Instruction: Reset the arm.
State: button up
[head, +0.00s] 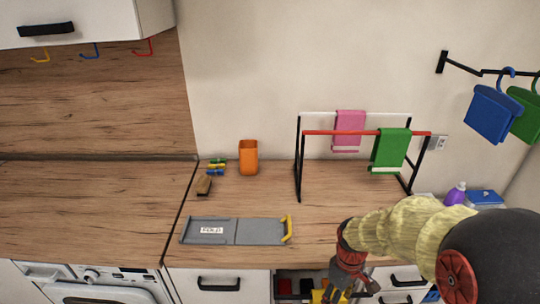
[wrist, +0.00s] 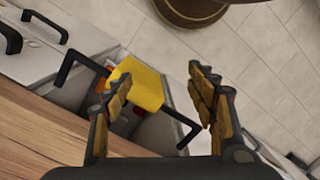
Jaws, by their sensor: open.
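My arm reaches in from the right side of the head view. My gripper (head: 345,291) points down in front of the counter's front edge, above an open drawer (head: 290,276). In the wrist view my gripper (wrist: 158,80) shows its two fingers spread wide apart, with nothing held between them. A yellow cloth-like thing (wrist: 140,85) lies in or over the drawer below the fingers, apart from them as far as I can tell. Part of the drawer is hidden behind my gripper in the head view.
On the counter are a grey folding board (head: 262,231), an orange cup (head: 248,158), a wooden block (head: 203,185) and several coloured pegs (head: 216,167). A drying rack (head: 298,170) holds a pink cloth (head: 349,127) and a green cloth (head: 391,149). Blue and green cloths hang on the right wall.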

jog(key=s+r+m+t, duration=0.3)
jog(key=s+r, duration=0.3)
jog(key=r, duration=0.6)
jog(key=s+a+r+m+t, duration=0.1)
jog(key=s+r+m+t, duration=0.2)
jog(key=r, duration=1)
jog(key=s+m, duration=0.1)
jog(key=s, duration=0.2)
jog(key=shift+s+m+t, duration=0.15)
jog(key=shift+m+t, duration=0.15)
jog(key=shift+t, duration=0.1)
jog(key=shift+r, duration=0.1)
